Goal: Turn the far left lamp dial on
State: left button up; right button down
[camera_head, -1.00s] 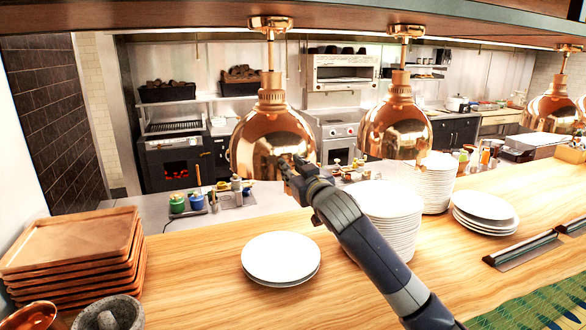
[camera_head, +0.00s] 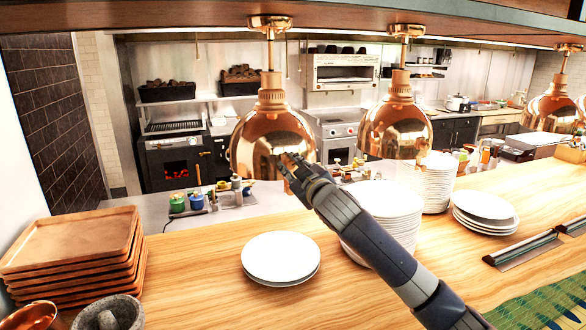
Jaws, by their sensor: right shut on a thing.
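The far left copper lamp (camera_head: 255,135) hangs from the overhead shelf on a rod, above the wooden counter. My right gripper (camera_head: 284,162) is raised in front of the lower right part of its shade. The gripper's fingers point away from me and look closed; what they hold is too small and hidden to make out. The lamp's dial cannot be made out behind the gripper. The second copper lamp (camera_head: 395,125) hangs to the right, and a third copper lamp (camera_head: 551,108) hangs at the far right. My left gripper is not in view.
A tall plate stack (camera_head: 385,215) stands right beside my right arm. A low pair of plates (camera_head: 280,258) lies below the gripper. Wooden trays (camera_head: 75,245) and a stone mortar (camera_head: 110,312) are at the left. The counter (camera_head: 195,262) between trays and plates is clear.

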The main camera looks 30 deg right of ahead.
jog(key=n, duration=1.2)
jog(key=shift+a+f, duration=0.1)
jog(key=shift+n, duration=0.3)
dwell(0.3)
jog(key=c, duration=1.4)
grip_release()
jog(key=v, duration=1.2)
jog(key=shift+a, duration=0.15)
jog(key=shift+w, duration=0.1)
